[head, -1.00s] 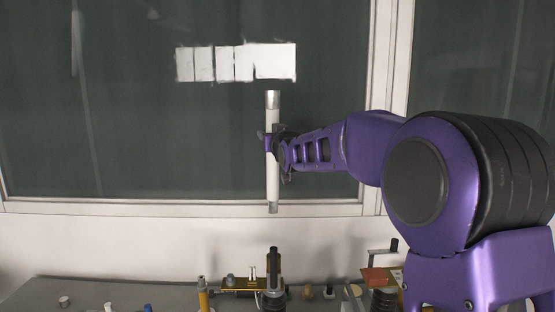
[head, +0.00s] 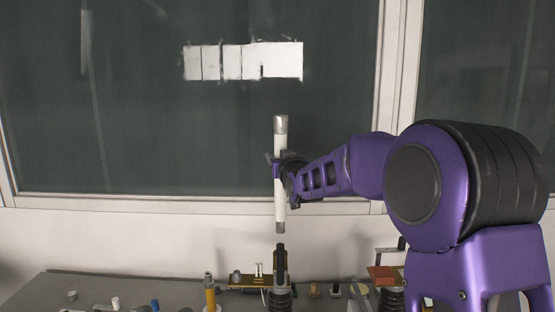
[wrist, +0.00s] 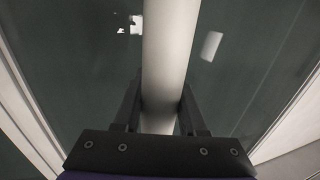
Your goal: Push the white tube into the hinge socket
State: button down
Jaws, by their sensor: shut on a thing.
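The white tube (head: 280,150) has grey metal end caps and stands upright in the air in the head view. My gripper (head: 281,171) is shut on it around its middle. In the wrist view the tube (wrist: 169,55) runs between the two dark fingers of my gripper (wrist: 160,110). A dark upright fitting on a ribbed insulator (head: 280,268), which may be the hinge socket, stands on the bench just below the tube's lower end. A small gap shows between them. The socket's opening is too small to make out.
The grey bench (head: 120,285) holds a yellow post (head: 210,293), a brass-coloured plate (head: 248,281) and several small parts. A second ribbed fitting with a reddish-brown block (head: 383,273) stands to the right. A green board (head: 120,130) is behind.

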aim_at(278, 194)
jog(key=shift+f+b, duration=2.85)
jog(key=shift+f, duration=1.3)
jog(key=shift+f, duration=1.25)
dwell(0.8)
dwell(0.3)
